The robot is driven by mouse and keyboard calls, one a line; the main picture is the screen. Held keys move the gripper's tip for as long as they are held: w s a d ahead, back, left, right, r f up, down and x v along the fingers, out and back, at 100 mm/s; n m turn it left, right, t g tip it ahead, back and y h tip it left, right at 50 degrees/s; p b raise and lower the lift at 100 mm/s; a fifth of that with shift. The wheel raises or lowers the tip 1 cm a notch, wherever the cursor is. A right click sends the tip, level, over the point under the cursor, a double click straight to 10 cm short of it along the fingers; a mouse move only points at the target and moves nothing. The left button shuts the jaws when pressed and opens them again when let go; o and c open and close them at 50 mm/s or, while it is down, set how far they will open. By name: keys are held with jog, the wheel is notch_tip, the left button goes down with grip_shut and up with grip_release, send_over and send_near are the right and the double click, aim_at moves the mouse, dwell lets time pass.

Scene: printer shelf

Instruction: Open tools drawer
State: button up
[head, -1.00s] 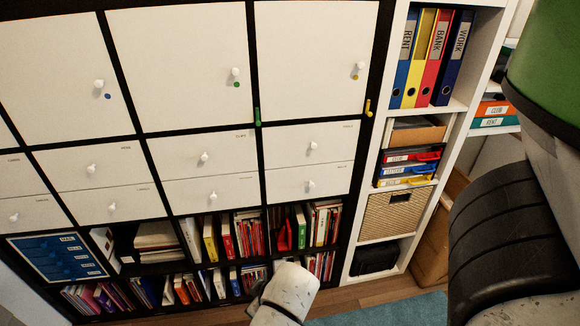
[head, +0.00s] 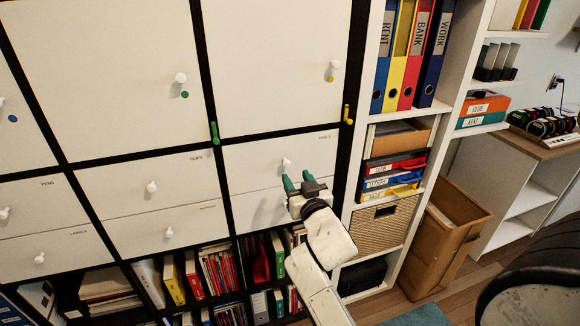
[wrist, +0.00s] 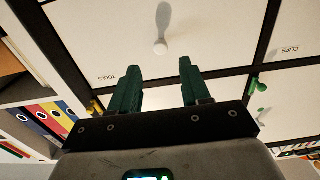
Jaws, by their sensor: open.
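The tools drawer (head: 255,158) is a white front in the upper row of small drawers, and it looks shut. Its label TOOLS reads upside down in the wrist view, left of the knob. The drawer's round white knob (head: 286,161) also shows in the wrist view (wrist: 160,47), just beyond the gap between the fingertips. My gripper (head: 297,180) is open and empty, its green fingers pointing at the drawer front, slightly below the knob in the head view. In the wrist view my gripper (wrist: 159,66) has one finger either side of the knob's line; contact is not visible.
The clips drawer (head: 125,176) is to the left. Cupboard doors with knobs are above, a green catch (head: 214,133) and a yellow catch (head: 348,114) beside them. Books (head: 215,270) fill the shelves below. A white shelf with binders (head: 408,60) stands at the right.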

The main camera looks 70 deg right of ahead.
aim_at(287, 165)
jog(key=x, duration=0.6)
jog(key=shift+w+p, duration=0.15)
jog(key=shift+p, duration=0.25)
grip_shut()
